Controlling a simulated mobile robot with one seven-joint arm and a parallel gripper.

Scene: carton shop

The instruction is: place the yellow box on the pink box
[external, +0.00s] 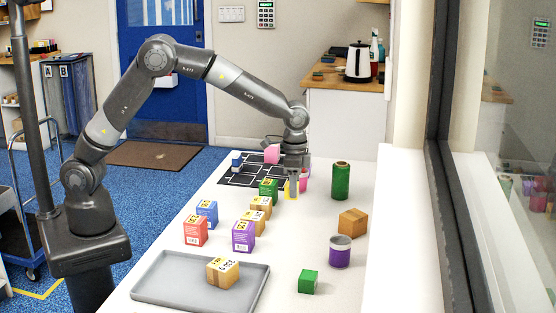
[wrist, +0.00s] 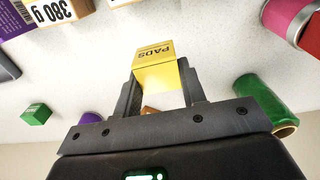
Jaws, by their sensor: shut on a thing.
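The yellow box (wrist: 158,75), labelled PADS, is between the two fingers of my gripper (wrist: 160,88) in the wrist view. The gripper is shut on it. In the external view my gripper (external: 292,190) points down over the white table, and a sliver of the yellow box (external: 287,188) shows beside the fingers. I cannot tell how high it is above the table. The pink box (external: 272,153) is at the far end, by the black gridded mat (external: 238,178), behind and left of my gripper. Its lower part is hard to make out, and it is not seen in the wrist view.
A green roll (external: 341,181) stands right of my gripper, and a pink can (external: 306,176) is close behind it. A green box (external: 268,188) and several labelled boxes stand to the front left. A grey tray (external: 160,291) holds a brown box (external: 222,271). The front right has gaps.

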